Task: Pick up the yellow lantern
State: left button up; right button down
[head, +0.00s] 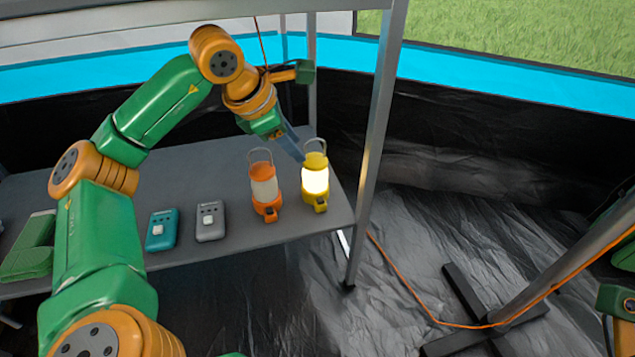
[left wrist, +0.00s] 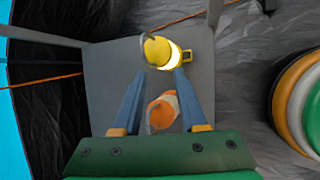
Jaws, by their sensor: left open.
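The yellow lantern (head: 315,183) stands upright and lit near the right end of the grey table, with a thin wire handle on top. It also shows in the left wrist view (left wrist: 160,52), just beyond the fingertips. My left gripper (head: 297,150) comes in from behind and above, its fingers close to the lantern's top. In the left wrist view its two blue fingers (left wrist: 163,75) are spread apart with nothing held between them. An orange lantern (head: 264,187) stands just left of the yellow one and shows low between the fingers (left wrist: 163,110). My right gripper cannot be made out.
A teal device (head: 162,229) and a grey device (head: 210,221) lie on the table (head: 215,255), left of the lanterns. A metal post (head: 376,130) rises at the table's right end. An orange cable (head: 415,303) runs across the black floor.

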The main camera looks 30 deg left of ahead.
aim_at(314, 140)
pick_arm(q)
jog(key=w, duration=0.3)
jog(key=w+f+b, duration=0.1)
jog(key=shift+w+d, duration=0.3)
jog(key=shift+d, duration=0.1)
jog(key=shift+w+f, duration=0.1)
jog(key=shift+w, duration=0.05)
grip_shut()
dwell(0.8)
